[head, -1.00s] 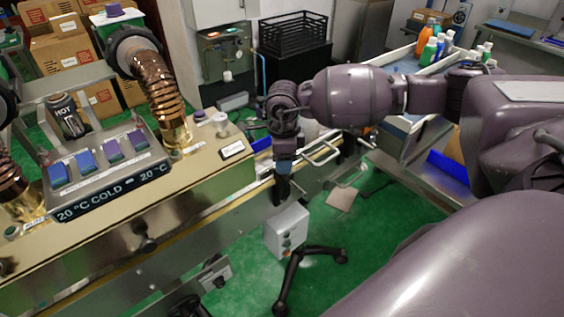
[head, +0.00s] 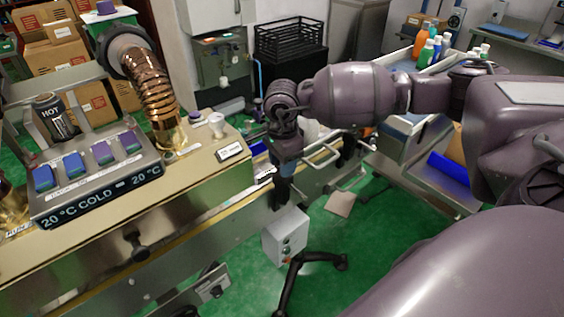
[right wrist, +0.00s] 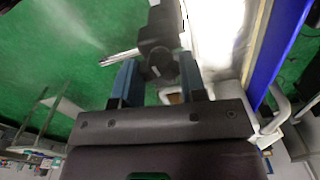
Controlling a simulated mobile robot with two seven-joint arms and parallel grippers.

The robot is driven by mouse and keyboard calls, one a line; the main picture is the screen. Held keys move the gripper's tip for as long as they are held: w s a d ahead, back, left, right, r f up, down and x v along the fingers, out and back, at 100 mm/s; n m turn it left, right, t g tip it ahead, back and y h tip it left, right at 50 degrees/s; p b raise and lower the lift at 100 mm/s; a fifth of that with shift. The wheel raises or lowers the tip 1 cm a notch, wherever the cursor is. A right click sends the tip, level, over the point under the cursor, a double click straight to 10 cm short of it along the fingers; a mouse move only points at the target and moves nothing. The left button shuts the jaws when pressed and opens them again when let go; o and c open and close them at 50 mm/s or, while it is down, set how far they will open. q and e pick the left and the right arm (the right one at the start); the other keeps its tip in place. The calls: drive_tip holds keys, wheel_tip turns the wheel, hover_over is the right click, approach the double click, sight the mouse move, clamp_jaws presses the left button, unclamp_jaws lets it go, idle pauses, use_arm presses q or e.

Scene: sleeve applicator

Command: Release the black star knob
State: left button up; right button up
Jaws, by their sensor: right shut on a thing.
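My right gripper (head: 282,184) hangs at the right end of the machine's front rail, pointing down. In the right wrist view its two blue fingers (right wrist: 159,82) stand on either side of a black knob-like part (right wrist: 160,58), and are shut on it. I take this to be the black star knob; its star shape cannot be made out. In the head view it is hard to tell from the dark fingers. Another black knob (head: 137,246) sits on the machine's front panel, away from the gripper. My left gripper is not in view.
A grey control box (head: 285,236) on a black stand is just below the gripper. Metal handle bars (head: 322,157) are close to its right. The machine (head: 190,185) with copper hoses fills the left. Green floor (head: 375,240) is open at lower right.

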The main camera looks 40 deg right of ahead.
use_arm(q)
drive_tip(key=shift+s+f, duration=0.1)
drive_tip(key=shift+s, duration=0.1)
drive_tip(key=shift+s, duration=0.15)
use_arm(e)
drive_tip(key=o, duration=0.9)
